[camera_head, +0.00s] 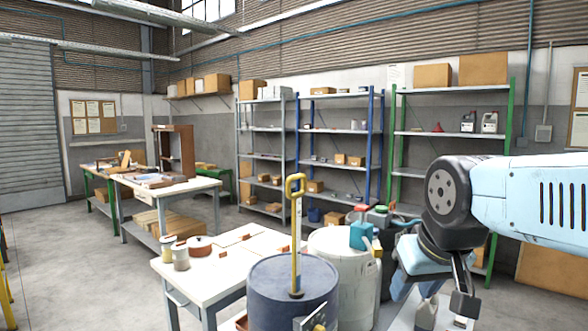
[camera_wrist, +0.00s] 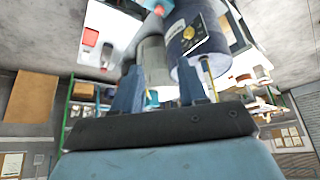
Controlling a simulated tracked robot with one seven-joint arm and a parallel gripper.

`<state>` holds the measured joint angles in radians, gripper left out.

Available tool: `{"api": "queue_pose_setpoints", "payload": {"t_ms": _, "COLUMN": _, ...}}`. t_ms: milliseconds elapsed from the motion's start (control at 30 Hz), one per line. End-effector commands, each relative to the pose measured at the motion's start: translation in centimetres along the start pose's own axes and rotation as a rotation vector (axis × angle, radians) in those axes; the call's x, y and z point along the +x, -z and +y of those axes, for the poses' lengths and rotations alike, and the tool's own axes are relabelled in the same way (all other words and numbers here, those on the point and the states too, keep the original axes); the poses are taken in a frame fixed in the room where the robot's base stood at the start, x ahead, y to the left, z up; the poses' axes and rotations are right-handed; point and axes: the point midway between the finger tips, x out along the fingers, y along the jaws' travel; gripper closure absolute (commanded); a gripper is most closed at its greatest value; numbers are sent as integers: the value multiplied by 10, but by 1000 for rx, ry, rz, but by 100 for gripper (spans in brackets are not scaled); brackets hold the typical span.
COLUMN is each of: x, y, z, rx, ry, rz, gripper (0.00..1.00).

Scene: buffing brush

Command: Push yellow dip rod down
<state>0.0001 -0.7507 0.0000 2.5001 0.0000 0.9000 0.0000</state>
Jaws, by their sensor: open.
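The yellow dip rod (camera_head: 297,240) stands upright out of the lid of a dark blue drum (camera_head: 270,285), with a loop handle at its top well above the lid. In the wrist view the picture is upside down; the blue drum (camera_wrist: 185,30) is near the top and part of the yellow rod (camera_wrist: 208,75) shows beside the right finger. My gripper (camera_head: 463,298) is at the lower right in the head view, apart from the rod and to its right. Its fingers (camera_wrist: 160,92) are spread with nothing held between them.
A whitish drum (camera_head: 345,285) with a teal and red fitting (camera_head: 362,235) stands between the blue drum and my arm. A white worktable (camera_head: 205,262) with small tins is at the left. Shelves (camera_head: 340,125) line the back wall. Open floor lies left of the table.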

Motion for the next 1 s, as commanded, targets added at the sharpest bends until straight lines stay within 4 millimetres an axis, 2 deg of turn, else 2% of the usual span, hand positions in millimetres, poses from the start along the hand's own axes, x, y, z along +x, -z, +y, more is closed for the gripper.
{"api": "queue_pose_setpoints", "payload": {"t_ms": 167, "x": -3, "y": 5, "z": 0, "rx": 7, "ry": 2, "rz": -2, "gripper": 58}}
{"api": "queue_pose_setpoints", "payload": {"t_ms": 267, "x": -10, "y": 22, "z": -2, "rx": 32, "ry": 9, "rz": -13, "gripper": 58}}
{"api": "queue_pose_setpoints", "payload": {"t_ms": 367, "x": -23, "y": 53, "z": -2, "rx": 80, "ry": 21, "rz": -32, "gripper": 58}}
{"api": "queue_pose_setpoints", "payload": {"t_ms": 600, "x": -57, "y": 150, "z": -17, "rx": 244, "ry": 46, "rz": -102, "gripper": 58}}
{"api": "queue_pose_setpoints", "payload": {"t_ms": 800, "x": -75, "y": 227, "z": -35, "rx": 378, "ry": 57, "rz": -166, "gripper": 58}}
{"api": "queue_pose_setpoints", "payload": {"t_ms": 1000, "x": -83, "y": 298, "z": -56, "rx": 507, "ry": 54, "rz": -231, "gripper": 58}}
